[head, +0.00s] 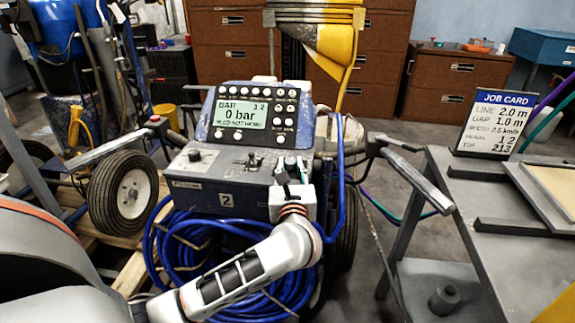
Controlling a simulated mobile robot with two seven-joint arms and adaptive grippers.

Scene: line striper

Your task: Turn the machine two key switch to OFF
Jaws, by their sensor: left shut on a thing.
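Machine two (208,170) is a grey line striper with a "2" on its front panel and a lit green display (240,112) reading "0 bar". My left gripper (290,170) reaches up from below to the right part of this panel. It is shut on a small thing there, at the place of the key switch. The gripper hides most of the key switch, so its position cannot be read. My right gripper is not in view.
Blue hose (185,250) is coiled under the panel, and more runs up its right side. Handlebars stick out on both sides. A grey metal table (520,255) with a job card (495,122) stands at right. Brown drawer cabinets (235,45) stand behind.

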